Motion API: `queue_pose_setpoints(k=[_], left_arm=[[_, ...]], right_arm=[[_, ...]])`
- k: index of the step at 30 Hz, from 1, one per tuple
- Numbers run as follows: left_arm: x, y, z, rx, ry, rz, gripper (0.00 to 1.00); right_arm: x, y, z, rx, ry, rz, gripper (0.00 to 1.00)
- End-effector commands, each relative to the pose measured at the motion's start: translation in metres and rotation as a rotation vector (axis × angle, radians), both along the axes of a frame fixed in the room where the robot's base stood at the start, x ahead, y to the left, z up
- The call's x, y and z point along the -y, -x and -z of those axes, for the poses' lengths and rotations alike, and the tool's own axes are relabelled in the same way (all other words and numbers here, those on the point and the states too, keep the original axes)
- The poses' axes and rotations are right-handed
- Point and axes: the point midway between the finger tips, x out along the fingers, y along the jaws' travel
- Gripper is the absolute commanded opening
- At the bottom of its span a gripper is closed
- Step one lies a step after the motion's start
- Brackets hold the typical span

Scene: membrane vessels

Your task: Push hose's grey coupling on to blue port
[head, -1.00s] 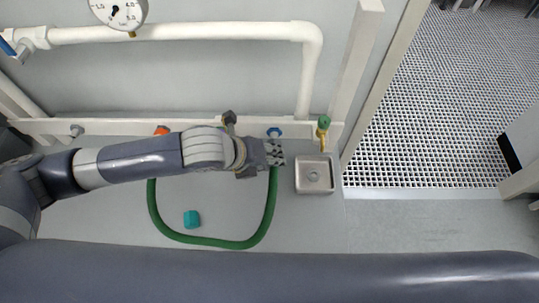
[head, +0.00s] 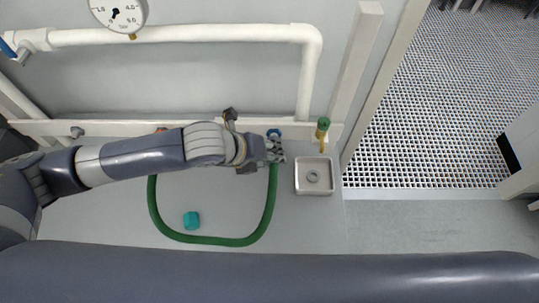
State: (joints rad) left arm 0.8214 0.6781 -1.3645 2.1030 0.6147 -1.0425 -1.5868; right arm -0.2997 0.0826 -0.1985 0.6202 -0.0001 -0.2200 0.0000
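The green hose (head: 225,241) hangs in a loop over the grey surface. Its right end runs up into my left gripper (head: 275,150). The gripper appears shut on that end, and its fingers hide most of the grey coupling. The blue port (head: 274,133) shows as a blue ring on the white rail, directly above the fingertips. The coupling's end is at or very near the port; whether they touch cannot be told. The hose's left end goes up behind my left arm, near an orange port (head: 161,129) that is mostly covered. My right gripper is out of view.
A metal tray (head: 299,188) with a grey ring (head: 312,175) stands to the right, below a green-topped brass tap (head: 322,130). A teal cap (head: 191,220) lies inside the hose loop. White pipes and a gauge (head: 118,12) are above. My arm crosses the bottom.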

Motion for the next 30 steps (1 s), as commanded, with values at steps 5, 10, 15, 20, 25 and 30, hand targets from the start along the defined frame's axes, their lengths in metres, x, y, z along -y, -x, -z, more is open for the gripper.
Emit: queue_pose_setpoints(k=[5,10,15,20,25,30], left_arm=[[0.0,-0.005,-0.001,0.002,0.001,-0.001,0.0],[0.0,-0.009,-0.001,0.002,0.001,0.0,0.0],[0.0,-0.014,-0.001,0.001,0.002,0.0,0.0],[0.0,-0.017,-0.001,0.002,0.001,-0.002,0.31],[0.0,-0.017,-0.001,0.002,0.001,-0.002,0.52],[0.0,-0.016,0.0,0.001,0.001,-0.001,0.52]], right_arm=[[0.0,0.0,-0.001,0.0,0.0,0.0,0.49],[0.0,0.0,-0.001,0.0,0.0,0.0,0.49],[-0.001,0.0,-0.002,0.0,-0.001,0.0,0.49],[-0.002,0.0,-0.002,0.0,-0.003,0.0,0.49],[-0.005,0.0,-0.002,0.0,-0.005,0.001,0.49],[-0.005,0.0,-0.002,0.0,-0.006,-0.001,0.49]])
